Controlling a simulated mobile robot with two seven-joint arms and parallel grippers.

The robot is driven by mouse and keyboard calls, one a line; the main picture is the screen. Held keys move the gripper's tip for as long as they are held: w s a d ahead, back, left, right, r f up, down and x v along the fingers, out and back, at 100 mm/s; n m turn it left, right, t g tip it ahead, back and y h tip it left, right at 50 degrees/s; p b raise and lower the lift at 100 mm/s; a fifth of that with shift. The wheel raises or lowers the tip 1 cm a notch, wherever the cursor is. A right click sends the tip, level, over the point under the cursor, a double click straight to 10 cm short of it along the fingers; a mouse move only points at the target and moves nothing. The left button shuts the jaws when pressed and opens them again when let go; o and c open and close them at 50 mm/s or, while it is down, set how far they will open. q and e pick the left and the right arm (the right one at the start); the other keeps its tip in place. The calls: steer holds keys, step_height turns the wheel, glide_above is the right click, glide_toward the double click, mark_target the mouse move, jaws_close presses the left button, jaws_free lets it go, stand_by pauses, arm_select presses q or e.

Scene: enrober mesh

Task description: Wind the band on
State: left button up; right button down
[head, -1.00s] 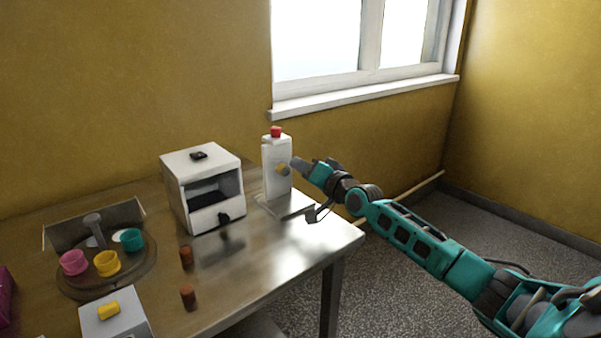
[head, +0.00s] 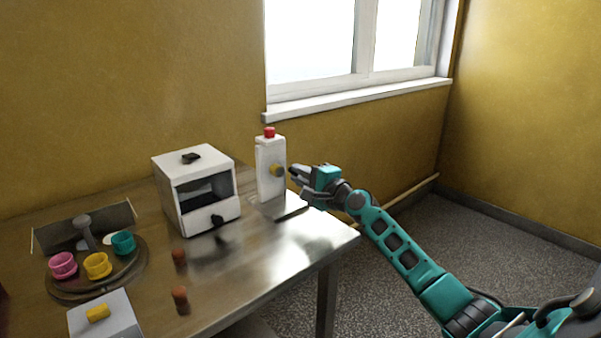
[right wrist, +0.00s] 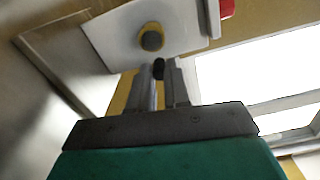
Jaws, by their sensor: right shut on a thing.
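A white upright post (head: 269,172) with a red cap (head: 269,132) stands on a flat plate at the table's right end. A yellow hub (head: 277,170) sits on its side; in the right wrist view the hub (right wrist: 151,38) has a dark grey round face. My right gripper (head: 293,174) is just right of the hub. In the right wrist view its fingers (right wrist: 161,75) are closed on a small dark knob (right wrist: 159,68), which shows at the fingertips close to the hub. Any link between knob and hub is hidden. I see no band clearly. My left gripper is out of view.
A white open-fronted box (head: 197,190) stands left of the post. A round tray (head: 133,277) bears pink, yellow and teal cups. A white block with a yellow button (head: 97,313) and two brown pegs (head: 180,296) are nearer. The metal table's right front is clear.

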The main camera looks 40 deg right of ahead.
steer(key=shift+a+f+m+p, duration=0.1)
steer(key=shift+f+m+p, duration=0.2)
steer(key=shift+m, duration=0.65)
steer(key=shift+f+m+p, duration=0.2)
steer(key=shift+f+m, duration=0.05)
steer(key=shift+m, duration=0.7)
steer(key=c, duration=1.1)
jaws_free()
steer(key=s, duration=0.8)
steer(key=s+d+p, duration=0.1)
steer(key=s, duration=0.4)
